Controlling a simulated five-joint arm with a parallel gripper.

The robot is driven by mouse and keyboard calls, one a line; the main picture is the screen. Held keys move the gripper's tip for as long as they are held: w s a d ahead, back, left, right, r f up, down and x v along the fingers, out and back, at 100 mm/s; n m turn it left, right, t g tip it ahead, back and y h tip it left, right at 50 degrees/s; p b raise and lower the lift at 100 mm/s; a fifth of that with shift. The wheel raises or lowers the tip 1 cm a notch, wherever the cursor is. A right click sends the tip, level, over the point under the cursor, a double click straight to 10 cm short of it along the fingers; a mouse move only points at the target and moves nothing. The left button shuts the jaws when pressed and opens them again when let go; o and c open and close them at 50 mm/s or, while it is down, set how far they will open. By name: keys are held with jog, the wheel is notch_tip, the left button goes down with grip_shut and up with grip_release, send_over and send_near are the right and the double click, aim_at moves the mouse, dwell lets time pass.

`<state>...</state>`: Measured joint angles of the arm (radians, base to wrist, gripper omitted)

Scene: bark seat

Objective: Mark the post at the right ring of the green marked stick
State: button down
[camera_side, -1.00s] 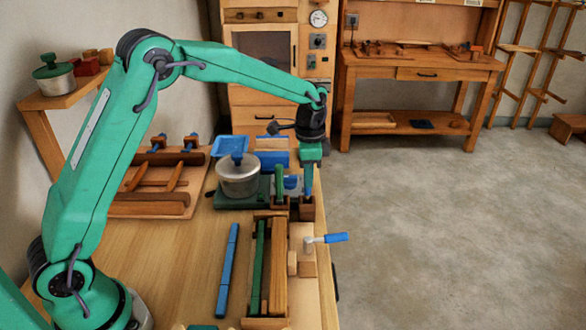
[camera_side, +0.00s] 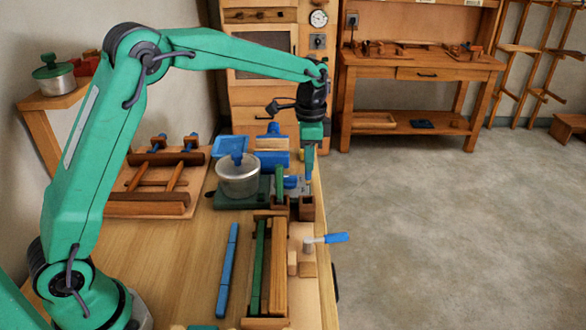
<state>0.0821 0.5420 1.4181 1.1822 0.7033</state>
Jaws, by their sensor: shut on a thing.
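My gripper (camera_side: 309,176) points down over the far right of the bench. It is shut on a slim, bluish tool, mostly hidden by the fingers, just above a small brown holder (camera_side: 306,209). The green stick (camera_side: 259,266) lies lengthwise in a wooden cradle, beside a plain wooden bar (camera_side: 279,280) that looks like the post. Rings on the green stick are too small to tell. A blue stick (camera_side: 228,270) lies on the bench to the left of the cradle.
A lidded metal pot (camera_side: 238,180) stands on a green base, left of my gripper. A blue-handled clamp (camera_side: 325,239) sits by the bench's right edge. A wooden rack (camera_side: 150,203) stands at the left. Bare bench lies left of the blue stick.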

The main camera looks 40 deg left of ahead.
jog(key=s+d+r+g, duration=0.1)
jog(key=s+g, duration=0.1)
jog(key=s, duration=0.8)
jog(key=shift+r, duration=0.3)
jog(key=shift+d+f, duration=0.1)
jog(key=shift+f, duration=0.1)
jog(key=shift+f, duration=2.7)
jog(key=shift+w+f, duration=0.1)
jog(key=shift+f, duration=0.45)
jog(key=shift+w+d+f, duration=0.15)
jog(key=shift+w+d, duration=0.15)
jog(key=shift+w, duration=0.1)
dwell(0.9)
notch_tip(320, 180, up, 6)
dwell(1.0)
